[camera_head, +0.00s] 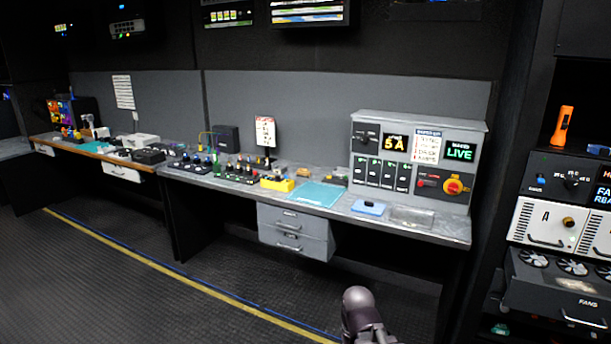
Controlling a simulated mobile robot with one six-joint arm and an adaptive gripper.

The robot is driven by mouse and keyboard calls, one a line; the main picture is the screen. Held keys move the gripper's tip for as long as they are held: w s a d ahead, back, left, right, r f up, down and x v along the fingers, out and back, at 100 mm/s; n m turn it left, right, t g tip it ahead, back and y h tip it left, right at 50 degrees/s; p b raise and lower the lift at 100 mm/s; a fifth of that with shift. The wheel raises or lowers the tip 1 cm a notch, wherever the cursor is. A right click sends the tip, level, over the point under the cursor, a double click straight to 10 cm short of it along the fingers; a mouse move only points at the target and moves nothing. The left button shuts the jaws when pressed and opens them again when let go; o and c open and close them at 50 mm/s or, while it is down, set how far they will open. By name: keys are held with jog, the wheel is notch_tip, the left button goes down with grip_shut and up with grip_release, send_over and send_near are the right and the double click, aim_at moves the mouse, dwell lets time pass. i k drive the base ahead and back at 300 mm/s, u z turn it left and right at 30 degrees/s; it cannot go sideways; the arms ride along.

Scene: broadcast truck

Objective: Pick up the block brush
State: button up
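A small tan-brown item (303,174) lies toward the back of the grey desk (425,226), left of the grey control panel. It may be the block brush, but it is too small to tell. A flat blue item (368,207) lies near the desk's front edge, below the panel; I cannot tell what it is. Part of my arm shows at the bottom centre, well in front of the desk. My gripper's fingers do not show.
A teal mat (318,194), a yellow item (278,183) and a clear tray (412,217) are on the desk. Drawers (292,234) hang beneath it. A rack (560,222) with an orange torch (563,126) stands at right. The floor (150,270) at left is clear.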

aim_at(303, 172)
jog(key=u, duration=0.4)
jog(key=i, duration=0.7)
jog(key=u, duration=0.1)
